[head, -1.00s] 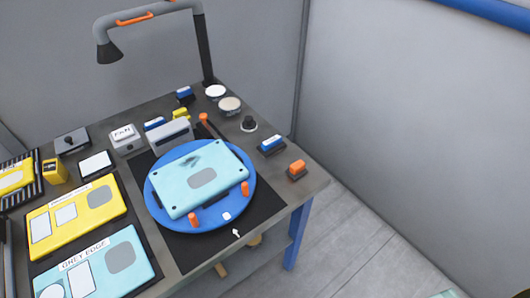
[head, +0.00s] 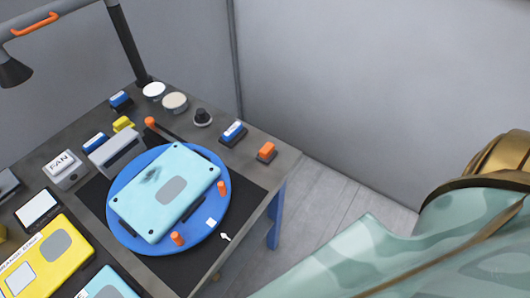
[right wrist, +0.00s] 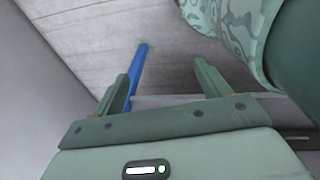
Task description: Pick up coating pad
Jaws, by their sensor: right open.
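No label that I can read names the coating pad. Small handled blocks on the table could be it: a blue one with a white label (head: 233,131), an orange one (head: 266,151), another blue one (head: 120,101) at the back, a blue one (head: 95,141) by the grey holder, and a yellow one (head: 123,124). A pale blue panel (head: 160,200) with a dark smudge lies on a round blue turntable (head: 116,191). My right gripper (right wrist: 163,86) is open and empty in the right wrist view, above the floor and away from the blocks. My left gripper is out of view.
The table (head: 284,158) has a blue leg (head: 274,222). Orange pegs (head: 177,239) stand by the panel. Two round pots (head: 175,101), a black knob (head: 202,117) and a lamp arm (head: 126,45) are at the back. Grey walls stand close behind.

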